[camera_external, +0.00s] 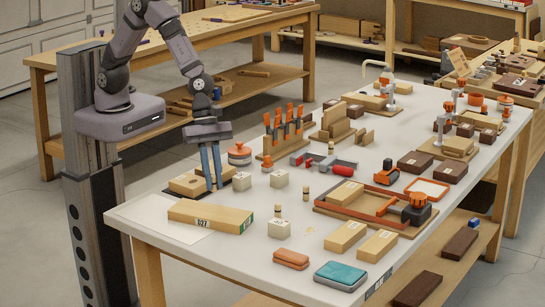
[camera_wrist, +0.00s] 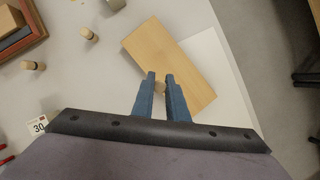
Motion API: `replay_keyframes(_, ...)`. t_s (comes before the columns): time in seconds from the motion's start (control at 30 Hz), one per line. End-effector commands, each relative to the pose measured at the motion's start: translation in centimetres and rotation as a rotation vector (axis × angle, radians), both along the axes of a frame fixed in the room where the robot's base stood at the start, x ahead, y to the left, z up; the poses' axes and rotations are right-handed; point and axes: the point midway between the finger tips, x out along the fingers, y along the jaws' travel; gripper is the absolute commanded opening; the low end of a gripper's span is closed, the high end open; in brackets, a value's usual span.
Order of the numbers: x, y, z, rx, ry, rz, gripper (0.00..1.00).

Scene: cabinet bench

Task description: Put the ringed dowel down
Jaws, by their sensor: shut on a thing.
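My gripper (camera_external: 213,189) points down over the left part of the bench, behind a long wooden block with a printed label (camera_external: 210,216). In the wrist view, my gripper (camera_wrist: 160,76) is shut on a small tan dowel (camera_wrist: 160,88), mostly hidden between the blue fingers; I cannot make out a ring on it. The long block (camera_wrist: 172,62) lies beyond the fingertips there. Two other small dowels stand on the bench in the wrist view, one higher (camera_wrist: 88,34) and one at the left (camera_wrist: 33,66). I cannot tell whether the held dowel touches anything.
A flat wooden block (camera_external: 186,185) lies close behind the fingers. A white sheet (camera_external: 150,216) lies at the left corner. An orange tool sits on a wooden tray (camera_external: 335,211) farther right.

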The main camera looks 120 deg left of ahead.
Motion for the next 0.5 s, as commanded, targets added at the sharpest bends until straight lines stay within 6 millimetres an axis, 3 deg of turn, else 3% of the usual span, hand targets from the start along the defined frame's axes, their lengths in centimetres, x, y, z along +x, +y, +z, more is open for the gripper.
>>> replay_keyframes(0.17, 0.0, 0.0, -0.3, -0.001, -0.001, 0.001, 0.0)
replay_keyframes(0.5, 0.0, 0.0, -3.8, -0.001, 0.002, 0.001, 0.0)
